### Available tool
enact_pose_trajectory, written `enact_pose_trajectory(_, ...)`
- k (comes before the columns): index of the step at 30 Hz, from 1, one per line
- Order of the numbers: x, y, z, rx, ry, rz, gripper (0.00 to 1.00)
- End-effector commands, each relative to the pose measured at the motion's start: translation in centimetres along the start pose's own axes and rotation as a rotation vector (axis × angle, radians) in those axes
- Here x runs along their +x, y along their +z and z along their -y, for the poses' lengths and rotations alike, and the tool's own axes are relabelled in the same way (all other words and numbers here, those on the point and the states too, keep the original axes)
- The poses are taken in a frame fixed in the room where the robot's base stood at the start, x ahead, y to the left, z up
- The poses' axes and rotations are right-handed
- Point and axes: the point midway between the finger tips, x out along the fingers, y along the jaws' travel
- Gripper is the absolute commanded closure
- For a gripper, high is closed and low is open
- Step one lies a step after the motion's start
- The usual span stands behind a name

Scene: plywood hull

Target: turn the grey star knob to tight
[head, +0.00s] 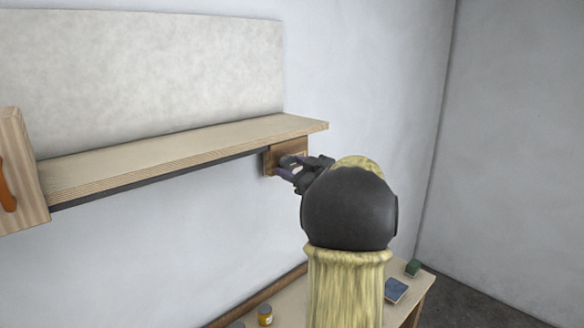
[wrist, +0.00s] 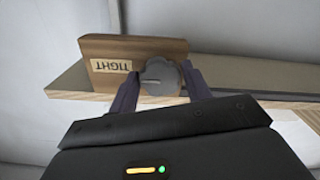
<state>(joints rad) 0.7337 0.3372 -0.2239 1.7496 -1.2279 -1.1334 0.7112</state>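The grey star knob (wrist: 160,77) sits on the face of a brown wooden block (wrist: 133,47) in the wrist view. A label reading TIGHT (wrist: 111,65) is on the block beside the knob and appears upside down. My gripper (wrist: 158,88) has one finger on each side of the knob. In the head view my gripper (head: 287,170) reaches the block (head: 270,160) under the shelf's right end, and the knob is mostly hidden there.
A wooden shelf (head: 180,150) runs along the wall above the block. A cabinet side with an orange handle (head: 8,188) is at far left.

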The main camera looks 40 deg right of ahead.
Motion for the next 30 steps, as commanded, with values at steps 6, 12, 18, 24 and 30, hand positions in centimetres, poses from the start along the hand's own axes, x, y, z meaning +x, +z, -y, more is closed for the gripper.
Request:
enact_pose_trajectory(6,0.0,0.0,0.0,-0.001,0.001,-0.001,0.51)
enact_pose_trajectory(12,-0.9,0.1,-0.1,-0.003,0.003,-0.002,0.51)
enact_pose_trajectory(18,-3.9,0.3,0.0,-0.004,0.005,-0.002,0.51)
enact_pose_trajectory(24,-8.0,0.4,0.0,-0.004,0.005,-0.002,0.51)
enact_pose_trajectory(30,-12.0,0.4,0.0,-0.003,0.006,-0.001,0.51)
